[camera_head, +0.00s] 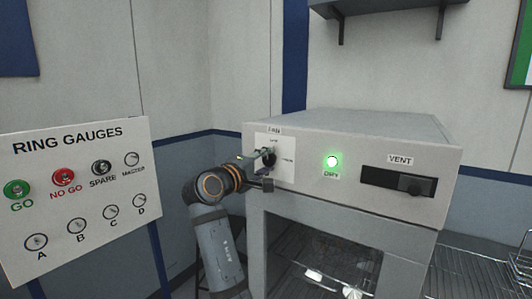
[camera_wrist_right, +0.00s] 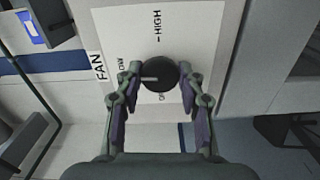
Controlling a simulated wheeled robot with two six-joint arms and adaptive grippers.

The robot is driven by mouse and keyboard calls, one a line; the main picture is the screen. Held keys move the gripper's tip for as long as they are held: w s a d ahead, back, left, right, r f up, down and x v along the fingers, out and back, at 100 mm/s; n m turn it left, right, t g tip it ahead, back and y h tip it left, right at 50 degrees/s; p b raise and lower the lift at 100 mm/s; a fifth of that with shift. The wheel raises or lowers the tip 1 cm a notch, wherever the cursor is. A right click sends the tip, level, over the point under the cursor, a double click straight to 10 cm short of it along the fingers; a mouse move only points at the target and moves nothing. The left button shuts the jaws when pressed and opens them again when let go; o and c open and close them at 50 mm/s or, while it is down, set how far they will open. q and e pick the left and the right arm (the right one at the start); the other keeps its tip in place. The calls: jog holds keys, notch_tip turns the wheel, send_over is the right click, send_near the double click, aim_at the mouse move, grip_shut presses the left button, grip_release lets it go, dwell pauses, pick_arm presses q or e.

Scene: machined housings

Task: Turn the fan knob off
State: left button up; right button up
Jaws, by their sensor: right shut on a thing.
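The fan knob (camera_wrist_right: 160,70) is round and black on a white label plate (camera_wrist_right: 105,25) marked FAN, HIGH and LOW. A partly covered label lies at the knob's lower edge. A white line on the knob points left in the wrist view, roughly to the LOW side. My right gripper (camera_wrist_right: 162,88) has a finger on each side of the knob and is shut on it. In the head view the right gripper (camera_head: 262,168) reaches the plate on the front of the grey cabinet (camera_head: 370,147), covering part of the knob. My left gripper is out of view.
A lit green button (camera_head: 332,161) and a dark VENT slider (camera_head: 398,182) sit right of the knob. A RING GAUGES board (camera_head: 85,230) stands at the left. A wire rack (camera_head: 468,272) is at the lower right. A dark shelf (camera_head: 385,8) hangs above.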

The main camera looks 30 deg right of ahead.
jog(key=n+p, duration=0.4)
jog(key=p, duration=0.1)
jog(key=n+p, duration=0.4)
jog(key=p, duration=0.1)
jog(key=n+p, duration=0.4)
jog(key=p, duration=0.1)
jog(key=shift+r+p, duration=0.25)
jog(key=shift+p, duration=0.1)
jog(key=n+p, duration=0.1)
jog(key=n, duration=0.1)
jog(key=shift+f+n+p, duration=0.2)
jog(key=shift+n+p, duration=0.15)
jog(key=shift+n, duration=0.05)
jog(key=shift+f+n, duration=0.2)
jog(key=shift+n, duration=2)
jog(key=o, duration=1.2)
jog(key=shift+r, duration=0.1)
